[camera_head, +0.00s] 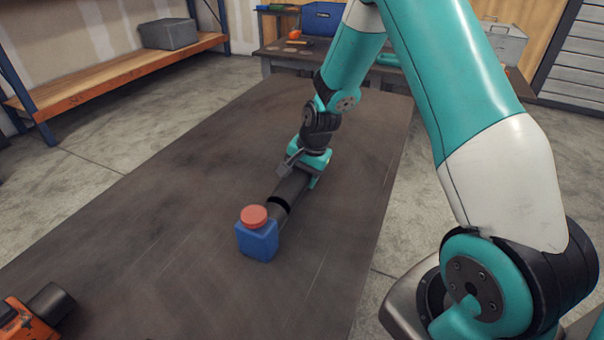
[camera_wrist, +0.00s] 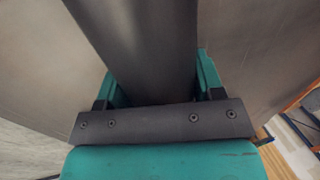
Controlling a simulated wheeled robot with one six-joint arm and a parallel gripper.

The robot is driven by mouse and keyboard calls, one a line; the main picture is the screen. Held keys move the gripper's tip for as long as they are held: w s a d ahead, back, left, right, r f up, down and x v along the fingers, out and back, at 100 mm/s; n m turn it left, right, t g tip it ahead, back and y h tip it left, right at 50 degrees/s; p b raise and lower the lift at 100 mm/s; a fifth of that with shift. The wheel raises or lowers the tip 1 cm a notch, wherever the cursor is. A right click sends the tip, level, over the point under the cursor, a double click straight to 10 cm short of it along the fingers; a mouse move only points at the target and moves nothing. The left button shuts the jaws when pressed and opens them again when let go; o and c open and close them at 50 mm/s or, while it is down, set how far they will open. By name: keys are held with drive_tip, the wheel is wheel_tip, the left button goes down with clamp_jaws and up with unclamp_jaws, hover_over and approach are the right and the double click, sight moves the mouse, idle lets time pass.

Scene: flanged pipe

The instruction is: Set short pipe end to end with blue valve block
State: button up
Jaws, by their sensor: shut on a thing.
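The blue valve block (camera_head: 257,241) with a red round cap (camera_head: 254,216) stands on the dark table, nearer than my gripper. The short pipe (camera_head: 291,188) is a dark grey cylinder lying between my gripper and the block, roughly in line with it. A black ring-like band shows near the block, and I cannot tell whether pipe and block touch. My gripper (camera_head: 309,167) is shut on the pipe's far part. In the wrist view the pipe (camera_wrist: 135,45) runs between the teal fingers (camera_wrist: 160,85) and away out of the top; the block is not visible there.
The dark tabletop (camera_head: 160,210) is mostly clear around the block. An orange tool with a black cylindrical end (camera_head: 35,315) lies at the near left corner. A shelf (camera_head: 110,75) with a grey box (camera_head: 168,34) and a workbench (camera_head: 285,48) stand behind.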

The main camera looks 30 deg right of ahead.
drive_tip(key=shift+f, duration=0.15)
drive_tip(key=shift+f, duration=0.1)
drive_tip(key=o, duration=1.5)
drive_tip(key=v, duration=1.2)
drive_tip(key=s+a+r+n+g+y, duration=0.1)
drive_tip(key=s+a+r+n, duration=0.35)
drive_tip(key=s+a, duration=0.2)
drive_tip(key=s+a+r+n+y, duration=0.1)
drive_tip(key=s+a+r+n, duration=0.3)
drive_tip(key=s+a+n, duration=0.3)
drive_tip(key=s+a+r+n, duration=0.1)
drive_tip(key=s+a+n, duration=0.1)
drive_tip(key=s, duration=0.2)
drive_tip(key=s+a+n+g, duration=0.1)
drive_tip(key=s+a+n, duration=0.1)
drive_tip(key=s, duration=0.1)
drive_tip(key=s+a+r+n, duration=0.1)
drive_tip(key=s+a+n, duration=0.1)
drive_tip(key=s+n, duration=0.1)
drive_tip(key=shift+s+a+r+y+b, duration=0.1)
drive_tip(key=shift+s+r+y+b, duration=0.1)
drive_tip(key=shift+s, duration=0.2)
drive_tip(key=shift+s+a+r+y+b, duration=0.1)
drive_tip(key=shift+s+b, duration=0.05)
drive_tip(key=shift+s, duration=0.25)
